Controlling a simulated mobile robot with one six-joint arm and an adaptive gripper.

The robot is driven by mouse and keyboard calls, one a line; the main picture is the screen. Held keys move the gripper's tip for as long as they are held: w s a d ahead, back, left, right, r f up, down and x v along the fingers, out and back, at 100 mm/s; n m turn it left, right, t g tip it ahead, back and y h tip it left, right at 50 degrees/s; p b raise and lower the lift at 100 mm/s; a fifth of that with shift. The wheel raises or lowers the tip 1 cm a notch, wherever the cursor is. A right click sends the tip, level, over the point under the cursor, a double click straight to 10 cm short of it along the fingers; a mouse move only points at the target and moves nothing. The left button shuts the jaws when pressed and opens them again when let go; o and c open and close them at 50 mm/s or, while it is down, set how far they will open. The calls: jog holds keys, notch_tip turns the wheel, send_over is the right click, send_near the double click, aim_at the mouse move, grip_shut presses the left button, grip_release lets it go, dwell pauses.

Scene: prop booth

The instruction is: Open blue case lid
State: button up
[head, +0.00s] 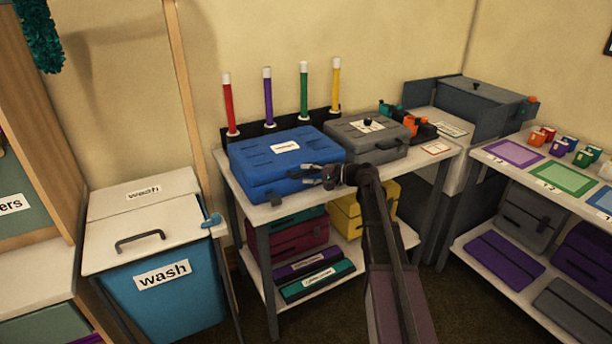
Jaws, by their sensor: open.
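The blue case (262,167) lies on the white-topped table (262,213) with its lid down and a white label on top. My gripper (302,176) is open at the front right edge of the blue case, close to the lid's rim. I cannot tell whether the fingers touch the case. My arm comes up from the lower right and hides part of the table's front and shelf.
A grey case (372,150) stands just right of the blue case. Red, purple, green and yellow sticks (268,97) stand behind. A wash bin (160,285) is at left. A second table (545,172) with coloured mats and cups is at right.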

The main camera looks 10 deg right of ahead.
grip_shut()
jog(key=shift+a, duration=0.3)
jog(key=shift+d, duration=0.15)
jog(key=shift+r, duration=0.1)
jog(key=shift+r, duration=0.1)
